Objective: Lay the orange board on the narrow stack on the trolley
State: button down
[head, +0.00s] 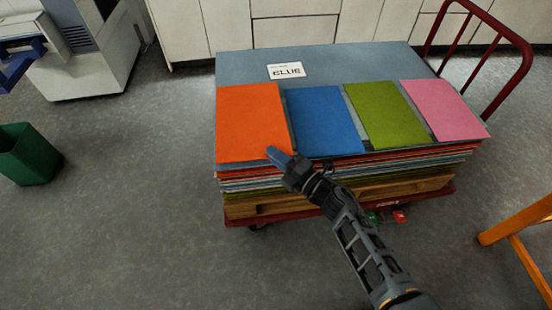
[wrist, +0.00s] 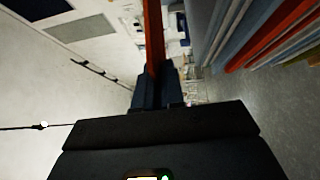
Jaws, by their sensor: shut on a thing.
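The orange board (head: 250,122) is at the left of a row of coloured boards, over the front left of the stack. My gripper (head: 277,156) is shut on its near right corner. In the wrist view the orange board (wrist: 153,35) shows edge-on between the fingers (wrist: 158,78), with a gap between it and the stack layers (wrist: 265,35) at the right. The stack (head: 345,60) has a blue-grey top and many coloured layers and lies on the red trolley (head: 445,192). I cannot tell a separate narrow stack; the orange board hides what is under it.
A blue board (head: 325,120), a green board (head: 387,115) and a pink board (head: 445,108) lie to the right. A white label card (head: 286,70) lies behind. The trolley's red handle (head: 515,80) rises at right. A green bin (head: 27,153) stands left; an orange frame (head: 520,235) stands right.

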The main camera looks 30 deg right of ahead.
jog(key=w+d+f+b, duration=0.1)
jog(key=w+f+b, duration=0.2)
jog(key=f+b, duration=0.2)
jog(key=shift+w+f+b, duration=0.2)
jog(key=shift+f+b, duration=0.2)
jog(key=shift+b, duration=0.2)
dwell(0.3)
jog(key=c, duration=1.2)
grip_release()
jog(key=shift+o, duration=0.5)
jog(key=o, duration=0.7)
jog(key=shift+c, duration=0.2)
jog(key=shift+f, duration=0.2)
